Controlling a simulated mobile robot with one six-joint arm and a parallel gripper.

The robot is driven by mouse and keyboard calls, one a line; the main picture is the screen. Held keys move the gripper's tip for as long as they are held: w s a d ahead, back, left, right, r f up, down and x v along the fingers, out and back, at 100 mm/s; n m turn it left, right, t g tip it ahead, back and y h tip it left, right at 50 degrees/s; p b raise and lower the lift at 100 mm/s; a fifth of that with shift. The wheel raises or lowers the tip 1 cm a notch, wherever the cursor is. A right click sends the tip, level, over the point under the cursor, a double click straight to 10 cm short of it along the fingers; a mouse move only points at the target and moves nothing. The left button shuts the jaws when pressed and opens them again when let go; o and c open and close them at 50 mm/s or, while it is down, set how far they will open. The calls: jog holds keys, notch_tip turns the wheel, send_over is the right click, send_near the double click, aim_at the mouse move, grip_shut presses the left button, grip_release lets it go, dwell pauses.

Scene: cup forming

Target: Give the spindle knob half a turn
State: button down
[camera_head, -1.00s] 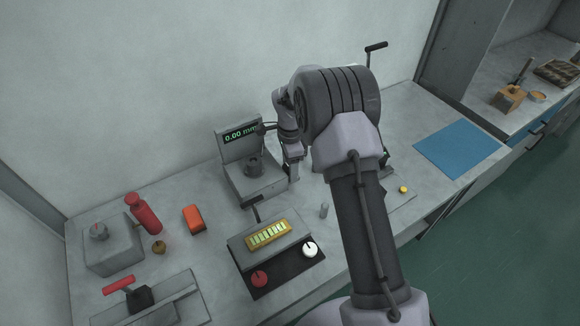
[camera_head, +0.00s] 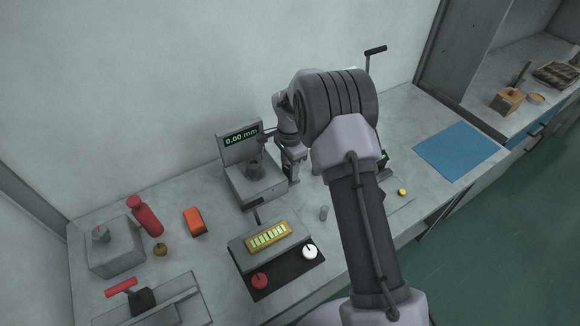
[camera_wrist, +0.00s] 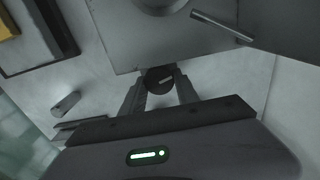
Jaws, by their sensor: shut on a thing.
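The spindle knob (camera_wrist: 159,80) is a dark round knob with a pale slanted mark on its face. It sits at the side of the grey gauge (camera_head: 249,185), whose screen (camera_head: 241,138) reads 0.00 mm in green. My gripper (camera_wrist: 160,84) is shut on the knob, one finger on each side in the wrist view. In the head view my gripper (camera_head: 293,173) is at the right side of the gauge, and the knob is hidden behind it.
A box with a yellow-framed panel (camera_head: 267,235) and red and white knobs stands in front. A red bottle (camera_head: 146,216) and an orange block (camera_head: 194,222) are at left. A blue mat (camera_head: 460,149) lies at right.

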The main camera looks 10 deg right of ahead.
jog(key=shift+w+n+p, duration=0.1)
jog(key=shift+n+p, duration=0.5)
jog(key=shift+n, duration=1.6)
jog(key=c, duration=0.9)
grip_release()
